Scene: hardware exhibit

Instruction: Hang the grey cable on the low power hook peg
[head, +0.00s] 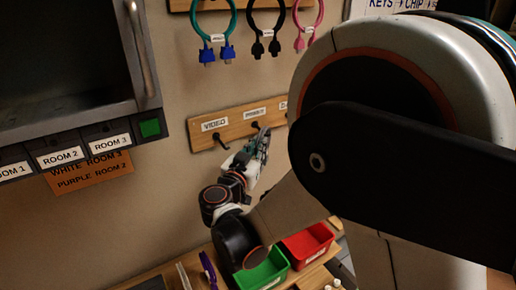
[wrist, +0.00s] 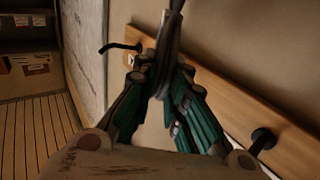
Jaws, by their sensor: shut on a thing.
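My gripper (head: 262,137) is up at the low wooden rail (head: 236,127), close to the low power hook peg (head: 255,125) and its label (head: 255,112). In the wrist view my gripper (wrist: 166,60) has its green-padded fingers drawn together at the tips. A narrow dark grey piece, seemingly part of the grey cable (wrist: 176,6), rises from between them to the top edge. The rest of the cable is hidden or out of frame. I cannot tell whether the cable touches the peg. In the wrist view one bent peg (wrist: 122,45) shows left of the fingers.
The video peg (head: 222,142) is empty. Teal (head: 191,22), black (head: 250,20) and pink cables hang on the upper rail. Green (head: 262,272) and red (head: 309,244) bins stand below. A dark cabinet (head: 80,124) is at left. Another peg (wrist: 263,138) shows right in the wrist view.

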